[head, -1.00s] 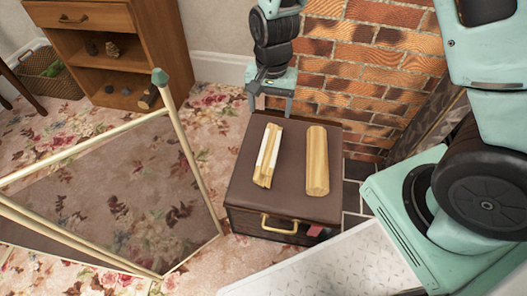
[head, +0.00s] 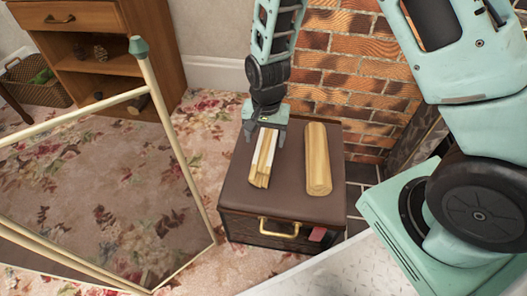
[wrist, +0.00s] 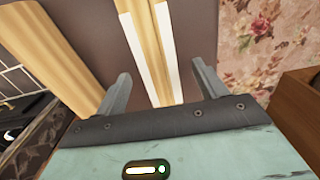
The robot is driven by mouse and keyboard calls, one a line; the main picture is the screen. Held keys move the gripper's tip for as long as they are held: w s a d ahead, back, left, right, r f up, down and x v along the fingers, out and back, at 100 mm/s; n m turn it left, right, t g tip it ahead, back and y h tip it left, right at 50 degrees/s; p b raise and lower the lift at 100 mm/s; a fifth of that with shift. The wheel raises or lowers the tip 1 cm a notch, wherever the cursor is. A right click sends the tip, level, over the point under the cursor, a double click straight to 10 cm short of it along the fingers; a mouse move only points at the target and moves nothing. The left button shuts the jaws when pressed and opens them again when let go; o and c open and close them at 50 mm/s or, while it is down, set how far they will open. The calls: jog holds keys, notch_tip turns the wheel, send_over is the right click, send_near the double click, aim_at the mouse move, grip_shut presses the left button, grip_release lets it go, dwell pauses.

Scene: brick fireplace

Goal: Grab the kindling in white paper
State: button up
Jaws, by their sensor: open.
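The kindling in white paper (head: 262,160) is a slim bundle of pale sticks with white strips along it. It lies on the left part of a brown-topped chest (head: 281,207). My gripper (head: 265,137) is over the bundle's far end, pointing down. In the wrist view the kindling (wrist: 150,45) runs between the two open fingers (wrist: 161,85), with a gap on each side. The fingers do not touch it, and I cannot tell how high they are above the chest top.
A thicker, plain wood log (head: 318,160) lies to the right of the bundle on the chest. A framed mesh screen (head: 100,190) stands at the left. A brick wall (head: 345,75) is behind, and a wooden cabinet (head: 140,65) stands at the back left.

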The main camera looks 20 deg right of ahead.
aim_at(266, 145)
notch_tip(266, 145, down, 5)
jog(key=b, duration=0.3)
jog(key=shift+d+r, duration=0.1)
jog(key=shift+r, duration=0.1)
jog(key=shift+c, duration=0.3)
jog(key=shift+r, duration=0.1)
jog(key=c, duration=1.1)
